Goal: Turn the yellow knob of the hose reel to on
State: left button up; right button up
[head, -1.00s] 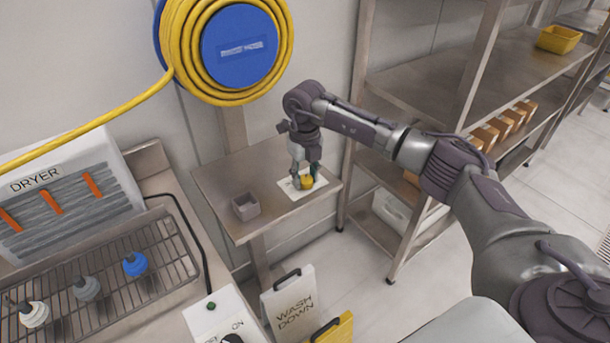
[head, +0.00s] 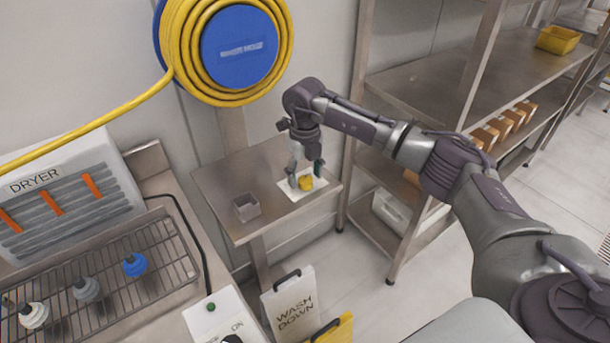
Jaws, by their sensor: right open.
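The hose reel (head: 240,46) hangs on the wall at the top, with a blue hub and a coiled yellow hose. A small yellow knob (head: 306,183) sits on a white plate (head: 318,192) on the steel side table below the reel. My right gripper (head: 306,177) points down over the knob, its fingers open and spread on either side of it. I cannot tell whether a finger touches the knob. The on and off marks by the knob are too small to read. My left gripper is not in view.
A small grey box (head: 246,207) stands on the steel table (head: 222,184), left of the plate. A dryer rack (head: 92,283) with several suction cups is at the left. A steel shelf (head: 430,85) stands at the right. A wash down sign (head: 290,302) stands below the table.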

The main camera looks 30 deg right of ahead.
aim_at(305, 178)
notch_tip(305, 178, up, 11)
jog(key=shift+r, duration=0.2)
dwell(0.5)
